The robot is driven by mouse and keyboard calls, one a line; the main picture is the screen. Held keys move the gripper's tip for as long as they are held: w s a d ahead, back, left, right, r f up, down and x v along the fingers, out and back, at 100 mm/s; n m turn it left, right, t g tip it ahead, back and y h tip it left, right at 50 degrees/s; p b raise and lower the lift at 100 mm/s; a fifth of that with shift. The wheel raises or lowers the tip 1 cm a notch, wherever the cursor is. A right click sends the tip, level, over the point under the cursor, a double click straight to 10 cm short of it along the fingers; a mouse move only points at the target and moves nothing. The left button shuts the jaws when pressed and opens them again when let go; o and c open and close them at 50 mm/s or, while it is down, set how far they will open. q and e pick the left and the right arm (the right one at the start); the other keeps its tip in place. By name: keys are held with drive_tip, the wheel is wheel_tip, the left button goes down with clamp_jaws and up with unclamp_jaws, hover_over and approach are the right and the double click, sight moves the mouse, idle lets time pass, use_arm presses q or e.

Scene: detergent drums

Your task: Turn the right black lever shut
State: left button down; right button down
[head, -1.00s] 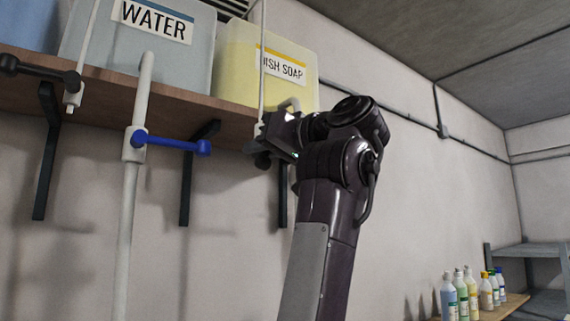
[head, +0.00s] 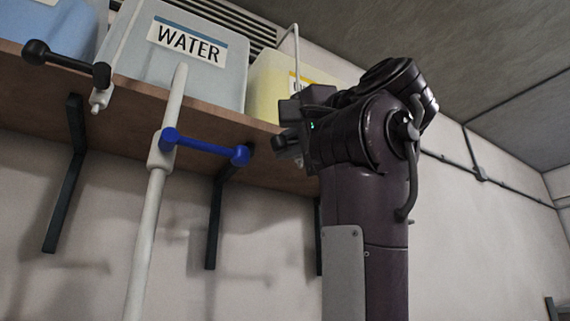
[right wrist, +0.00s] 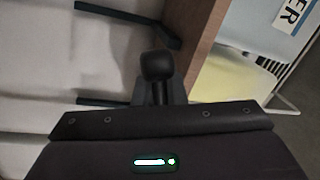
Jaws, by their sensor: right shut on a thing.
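The right black lever shows in the right wrist view as a dark rounded knob (right wrist: 157,66), standing up from between the jaws of my right gripper (right wrist: 158,95). In the head view my right gripper (head: 288,143) is shut on this lever, just in front of the shelf edge below the yellow drum (head: 266,88). My gripper and arm hide most of the lever and its valve there, so I cannot tell its angle. My left gripper is not in view.
A blue lever (head: 205,148) on a white pipe (head: 150,215) is left of my gripper. Another black lever (head: 66,62) is at the far left. The WATER drum (head: 135,48) stands on the wooden shelf (head: 38,88), with dark brackets (head: 214,220) below.

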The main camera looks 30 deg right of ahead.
drive_tip(key=shift+r+m, duration=0.15)
drive_tip(key=shift+m, duration=0.35)
drive_tip(key=shift+r+m+h, duration=0.3)
drive_tip(key=shift+m+h, duration=0.2)
drive_tip(key=shift+m, duration=0.4)
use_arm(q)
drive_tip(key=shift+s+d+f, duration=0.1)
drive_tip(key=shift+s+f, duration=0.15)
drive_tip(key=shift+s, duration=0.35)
use_arm(e)
drive_tip(key=shift+r+m+h, duration=0.35)
drive_tip(key=shift+m+h, duration=0.05)
drive_tip(key=shift+m, duration=0.7)
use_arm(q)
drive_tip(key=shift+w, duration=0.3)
use_arm(e)
drive_tip(key=c, duration=1.5)
unclamp_jaws()
drive_tip(key=shift+w, duration=0.1)
